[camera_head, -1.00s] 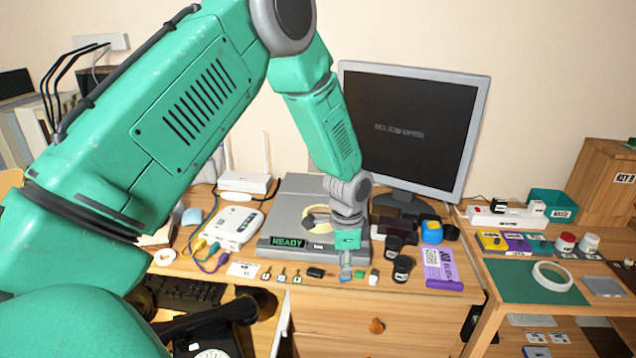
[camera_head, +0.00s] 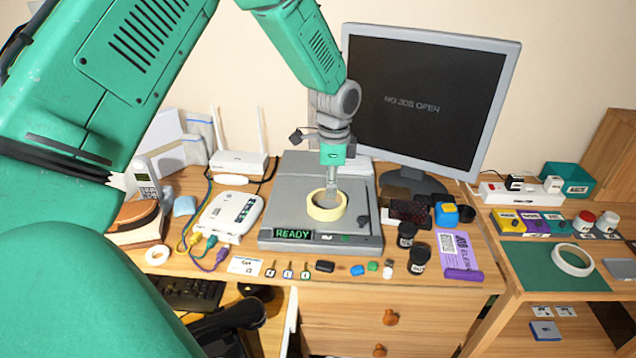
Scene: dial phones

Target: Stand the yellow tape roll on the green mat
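The yellow tape roll (camera_head: 326,213) is on the grey device with the READY display, in the head view's centre. It looks to be lying flat. My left gripper (camera_head: 332,196) points down at it, with its fingertips at the roll's far rim. The fingers are too small to tell whether they are open or shut on the rim. The green mat (camera_head: 535,268) lies on the side table at the right. A white tape roll (camera_head: 573,260) lies flat on the mat's right part. My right gripper is out of view.
The monitor (camera_head: 428,100) stands behind. Black cups (camera_head: 407,235), a blue-yellow block (camera_head: 447,213) and a purple card (camera_head: 458,255) lie between the device (camera_head: 285,205) and the side table. A row of coloured blocks (camera_head: 530,224) is behind the mat. The mat's left part is clear.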

